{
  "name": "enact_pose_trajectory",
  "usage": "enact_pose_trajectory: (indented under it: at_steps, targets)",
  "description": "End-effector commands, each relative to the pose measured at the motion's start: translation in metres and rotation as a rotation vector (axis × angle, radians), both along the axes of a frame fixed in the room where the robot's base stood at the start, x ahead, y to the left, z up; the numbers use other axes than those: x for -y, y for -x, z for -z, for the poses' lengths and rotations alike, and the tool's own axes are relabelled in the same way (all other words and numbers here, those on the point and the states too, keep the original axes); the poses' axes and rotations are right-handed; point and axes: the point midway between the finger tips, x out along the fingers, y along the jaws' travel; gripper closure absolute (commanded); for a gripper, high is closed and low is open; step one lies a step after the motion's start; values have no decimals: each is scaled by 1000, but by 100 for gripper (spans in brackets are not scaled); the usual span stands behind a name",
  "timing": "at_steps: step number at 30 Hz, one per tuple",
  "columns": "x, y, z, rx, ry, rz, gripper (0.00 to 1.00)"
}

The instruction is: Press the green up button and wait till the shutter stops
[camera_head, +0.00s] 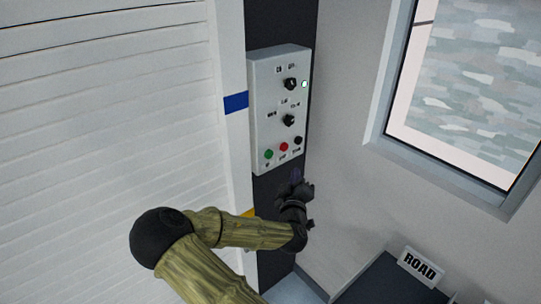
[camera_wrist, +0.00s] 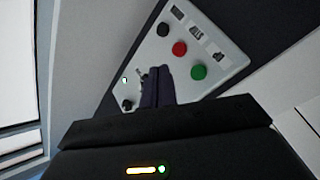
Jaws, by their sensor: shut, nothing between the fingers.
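The green up button (camera_head: 268,154) is at the lower left of a white control box (camera_head: 262,110) on a dark post. A red button (camera_head: 284,147) and a black button (camera_head: 298,140) sit to its right. My gripper (camera_head: 297,174) is shut and empty, just below the box's lower edge. In the wrist view the green button (camera_wrist: 198,72) lies to the right of my shut fingers (camera_wrist: 158,70), with a visible gap. The white slatted shutter (camera_head: 110,110) fills the left of the head view; its bottom edge is out of view.
A framed window (camera_head: 470,80) is at the right.

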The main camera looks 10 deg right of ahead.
Motion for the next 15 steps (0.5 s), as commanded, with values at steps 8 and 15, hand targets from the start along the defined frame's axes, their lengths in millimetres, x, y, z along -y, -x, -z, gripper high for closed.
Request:
enact_pose_trajectory:
  at_steps: [8, 15]
  targets:
    - [-7, -10, 0, -1, 0, -2, 100]
    - [-19, -34, 0, 0, -1, -1, 100]
